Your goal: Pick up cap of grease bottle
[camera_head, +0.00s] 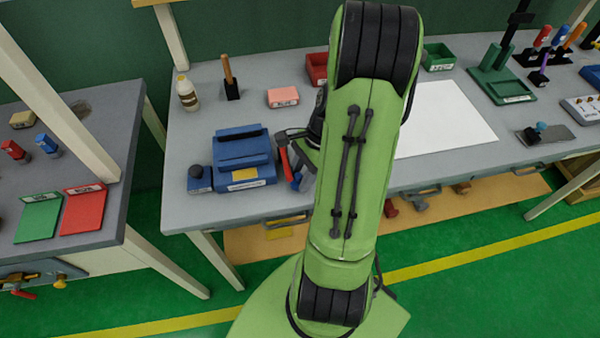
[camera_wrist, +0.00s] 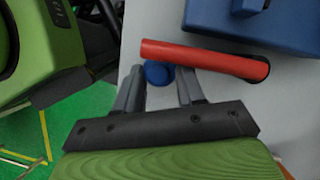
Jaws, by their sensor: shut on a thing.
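My gripper (camera_wrist: 160,78) is over the grey bench in the wrist view, with its two fingers closed around a small round blue piece (camera_wrist: 157,74). This piece may be the cap of the grease bottle; no label on it can be read. A red rod (camera_wrist: 205,58) with a dark end lies across just beyond the fingertips. In the head view the red rod (camera_head: 284,160) is right of the blue box, and a small blue part (camera_head: 296,181) shows beside it. My arm hides much of the gripper there. A white bottle (camera_head: 187,95) with a brown label stands upright at the back left.
A blue box (camera_head: 243,175) with a yellow label stands just left of the gripper, with a dark blue knob-like item (camera_head: 199,180) beside it. A pink block (camera_head: 283,97) and a red bin (camera_head: 316,68) are farther back. A white sheet (camera_head: 445,120) lies clear on the right.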

